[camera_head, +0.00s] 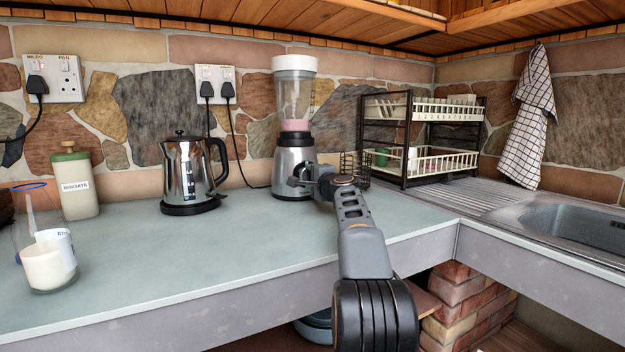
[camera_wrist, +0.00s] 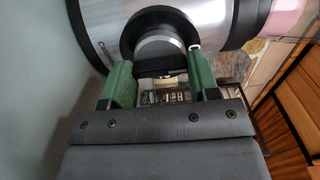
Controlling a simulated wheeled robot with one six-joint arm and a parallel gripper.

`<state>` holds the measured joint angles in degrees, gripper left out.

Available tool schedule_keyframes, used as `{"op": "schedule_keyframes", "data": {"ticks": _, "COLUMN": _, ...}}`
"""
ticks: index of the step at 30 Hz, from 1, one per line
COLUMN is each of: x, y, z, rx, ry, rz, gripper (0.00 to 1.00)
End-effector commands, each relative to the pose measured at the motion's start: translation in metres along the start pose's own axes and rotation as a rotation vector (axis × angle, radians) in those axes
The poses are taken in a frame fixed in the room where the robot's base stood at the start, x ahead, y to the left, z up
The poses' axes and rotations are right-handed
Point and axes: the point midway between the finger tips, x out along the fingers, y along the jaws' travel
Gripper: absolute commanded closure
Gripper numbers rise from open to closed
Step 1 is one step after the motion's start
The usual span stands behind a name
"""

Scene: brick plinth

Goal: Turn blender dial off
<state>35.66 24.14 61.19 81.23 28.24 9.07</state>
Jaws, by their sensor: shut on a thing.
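The blender (camera_head: 294,120) stands on the counter against the stone wall, with a silver base, a clear jug holding something pink, and a white lid. In the wrist view its metal base (camera_wrist: 222,22) fills the top, and the round silver dial (camera_wrist: 160,50) sits in a black recess. My gripper (camera_head: 303,176) is at the front of the blender base. In the wrist view its green-padded fingers (camera_wrist: 160,75) are on either side of the dial, shut on it. The dial's marks cannot be read, and in the head view my gripper hides it.
A steel kettle (camera_head: 190,170) stands left of the blender. A dish rack (camera_head: 425,138) and sink (camera_head: 580,222) are to the right. A biscuits jar (camera_head: 75,185) and white cups (camera_head: 48,265) are at the left. The counter's front middle (camera_head: 200,250) is clear.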

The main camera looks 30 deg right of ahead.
Motion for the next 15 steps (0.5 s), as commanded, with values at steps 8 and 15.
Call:
{"op": "schedule_keyframes", "data": {"ticks": 8, "x": 0.0000, "y": -0.0002, "z": 0.0002, "rx": -0.002, "ry": 0.000, "rz": 0.000, "gripper": 0.29}}
{"op": "schedule_keyframes", "data": {"ticks": 15, "x": -0.0001, "y": 0.0000, "z": -0.0001, "rx": -0.001, "ry": 0.000, "rz": 0.000, "gripper": 0.19}}
